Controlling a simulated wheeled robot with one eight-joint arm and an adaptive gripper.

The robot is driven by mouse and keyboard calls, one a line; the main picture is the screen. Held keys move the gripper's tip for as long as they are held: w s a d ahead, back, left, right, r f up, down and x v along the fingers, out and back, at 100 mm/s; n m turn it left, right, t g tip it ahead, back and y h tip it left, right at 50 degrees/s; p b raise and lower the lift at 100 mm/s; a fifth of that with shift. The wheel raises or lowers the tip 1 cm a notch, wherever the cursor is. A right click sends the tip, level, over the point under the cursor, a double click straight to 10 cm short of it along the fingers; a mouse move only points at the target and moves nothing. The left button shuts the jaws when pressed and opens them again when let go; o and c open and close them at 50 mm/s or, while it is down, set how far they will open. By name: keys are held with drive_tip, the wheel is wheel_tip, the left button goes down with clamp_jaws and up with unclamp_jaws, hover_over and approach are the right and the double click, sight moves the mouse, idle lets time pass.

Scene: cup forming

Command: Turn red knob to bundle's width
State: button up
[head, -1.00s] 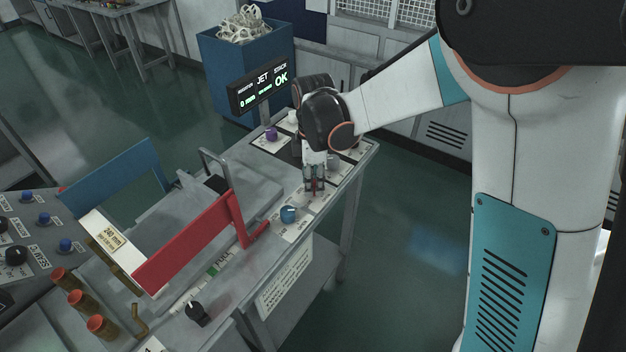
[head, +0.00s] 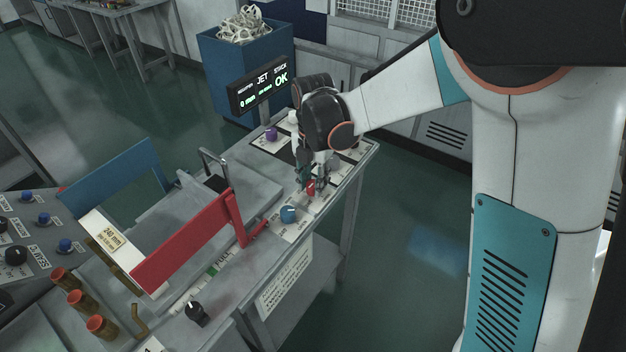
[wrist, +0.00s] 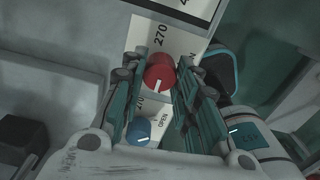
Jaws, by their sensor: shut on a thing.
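My gripper (head: 314,184) points down and is shut on the knob's sides. A pale bundle (head: 112,232) with a label that appears to read 240 mm lies between a blue plate (head: 110,178) and a red plate (head: 185,245).
A blue knob (head: 288,214) sits close in front of the red one, with a purple knob (head: 271,134) further back. A display (head: 259,88) shows OK under STACK. The floor at right is clear.

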sight(313, 183)
drive_tip(key=shift+w+n, duration=0.1)
drive_tip(key=shift+n, duration=1.2)
drive_tip(key=o, duration=1.1)
wheel_tip(313, 183, up, 12)
drive_tip(key=shift+r, duration=0.1)
